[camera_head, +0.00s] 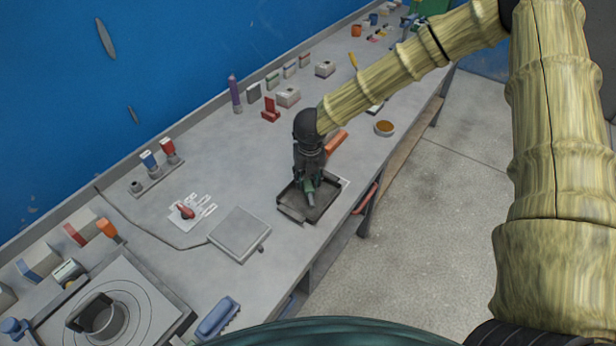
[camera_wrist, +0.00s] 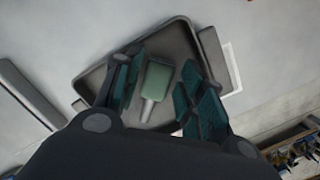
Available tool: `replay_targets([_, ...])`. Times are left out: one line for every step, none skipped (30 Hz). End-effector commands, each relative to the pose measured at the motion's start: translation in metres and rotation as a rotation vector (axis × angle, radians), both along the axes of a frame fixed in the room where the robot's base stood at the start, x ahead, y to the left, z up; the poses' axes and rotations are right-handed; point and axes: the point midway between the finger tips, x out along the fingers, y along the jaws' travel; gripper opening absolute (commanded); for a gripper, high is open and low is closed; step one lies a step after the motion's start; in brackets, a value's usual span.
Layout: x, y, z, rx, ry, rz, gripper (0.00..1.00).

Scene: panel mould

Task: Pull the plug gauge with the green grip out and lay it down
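The plug gauge with the green grip (camera_wrist: 158,76) and a pale metal pin (camera_wrist: 147,109) lies over the floor of a dark shallow tray (camera_wrist: 92,82). The tray also shows in the head view (camera_head: 288,211). My gripper (camera_wrist: 160,72) is open, pointing down into the tray, one finger on each side of the green grip with gaps visible. In the head view my gripper (camera_head: 309,182) hides most of the gauge. A rack (camera_head: 158,178) at the left holds a blue-gripped gauge (camera_head: 149,160) and a red-gripped gauge (camera_head: 168,149); its near position has no grip.
A grey square plate (camera_head: 240,234) lies left of the tray. A red-handled tool (camera_head: 184,211) sits on a white card. An orange block (camera_head: 337,141) and a small bowl (camera_head: 384,128) stand behind the tray. The bench's front edge is close to the tray.

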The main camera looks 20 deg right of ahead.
Motion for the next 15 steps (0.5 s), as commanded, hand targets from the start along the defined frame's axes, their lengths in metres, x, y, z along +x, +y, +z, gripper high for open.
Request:
replay_targets([0.0000, 0.0000, 0.0002, 0.000, 0.000, 0.000, 0.55])
replay_targets([0.0000, 0.0000, 0.0002, 0.000, 0.000, 0.000, 0.55])
replay_targets([0.0000, 0.0000, 0.0002, 0.000, 0.000, 0.000, 0.55])
replay_targets([0.0000, 0.0000, 0.0002, 0.000, 0.000, 0.000, 0.55])
replay_targets([0.0000, 0.0000, 0.0002, 0.000, 0.000, 0.000, 0.55])
replay_targets([0.0000, 0.0000, 0.0002, 0.000, 0.000, 0.000, 0.55])
replay_targets([0.0000, 0.0000, 0.0002, 0.000, 0.000, 0.000, 0.55])
replay_targets([0.0000, 0.0000, 0.0002, 0.000, 0.000, 0.000, 0.55])
replay_targets([-0.0001, -0.0001, 0.0000, 0.000, 0.000, 0.000, 0.55])
replay_targets([-0.0001, -0.0001, 0.0002, 0.000, 0.000, 0.000, 0.55])
replay_targets([-0.0001, -0.0001, 0.0007, 0.000, 0.000, 0.000, 0.55])
replay_targets([-0.0002, -0.0001, 0.0020, 0.000, 0.000, 0.000, 0.55])
replay_targets([-0.0002, -0.0001, 0.0034, 0.000, -0.001, 0.000, 0.55])
replay_targets([-0.0003, -0.0001, 0.0054, 0.000, -0.001, 0.000, 0.55])
replay_targets([-0.0005, -0.0002, 0.0087, 0.000, -0.002, 0.000, 0.55])
